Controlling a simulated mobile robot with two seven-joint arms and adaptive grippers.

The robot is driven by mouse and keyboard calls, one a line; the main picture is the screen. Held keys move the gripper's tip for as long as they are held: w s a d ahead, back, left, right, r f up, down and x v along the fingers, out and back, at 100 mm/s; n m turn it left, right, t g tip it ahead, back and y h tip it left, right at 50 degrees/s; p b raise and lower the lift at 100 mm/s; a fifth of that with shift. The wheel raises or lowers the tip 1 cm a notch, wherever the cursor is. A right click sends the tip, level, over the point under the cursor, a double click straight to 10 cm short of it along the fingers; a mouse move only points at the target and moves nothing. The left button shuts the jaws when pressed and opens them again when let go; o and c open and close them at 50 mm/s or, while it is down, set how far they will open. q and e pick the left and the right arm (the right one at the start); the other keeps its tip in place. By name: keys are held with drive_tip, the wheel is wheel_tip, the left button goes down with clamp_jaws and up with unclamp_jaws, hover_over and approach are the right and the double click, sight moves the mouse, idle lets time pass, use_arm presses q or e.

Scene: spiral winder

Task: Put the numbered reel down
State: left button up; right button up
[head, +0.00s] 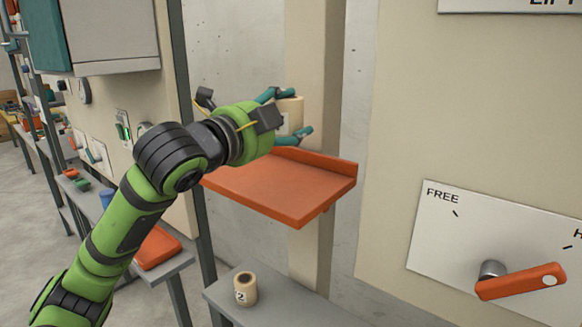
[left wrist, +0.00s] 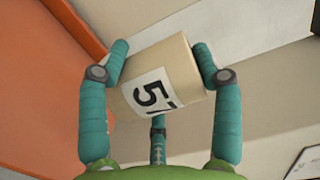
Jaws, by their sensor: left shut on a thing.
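My left gripper (head: 292,114) is shut on a cream reel (head: 289,108), its teal fingers around the reel. In the left wrist view the reel (left wrist: 165,72) is tilted between the fingers of my left gripper (left wrist: 160,62). Its white label shows a 5 and a second digit, perhaps a 7, partly cut off by the curve. In the head view the reel is above the rear part of an orange shelf (head: 265,190); I cannot tell the gap exactly. My right gripper is not in view.
Another reel (head: 246,289), its label ending in 2, stands on a grey ledge (head: 275,310) below. The orange shelf has a raised back lip and a bare top. A panel marked FREE with an orange lever (head: 522,281) is at right. An orange tray (head: 157,248) is lower left.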

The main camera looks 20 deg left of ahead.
use_arm(q)
drive_tip(key=shift+s+a+r, duration=0.1)
drive_tip(key=shift+a+r, duration=0.05)
drive_tip(key=shift+r, duration=0.1)
drive_tip(key=shift+s+a+f, duration=0.15)
drive_tip(key=shift+s+f, duration=0.45)
drive_tip(key=shift+f, duration=0.3)
wheel_tip(320, 180, down, 3)
drive_tip(key=shift+f+p, duration=0.2)
drive_tip(key=shift+p, duration=0.1)
drive_tip(key=shift+f, duration=0.25)
wheel_tip(320, 180, down, 3)
drive_tip(key=shift+r, duration=0.1)
drive_tip(key=shift+f, duration=0.6)
drive_tip(key=o, duration=1.2)
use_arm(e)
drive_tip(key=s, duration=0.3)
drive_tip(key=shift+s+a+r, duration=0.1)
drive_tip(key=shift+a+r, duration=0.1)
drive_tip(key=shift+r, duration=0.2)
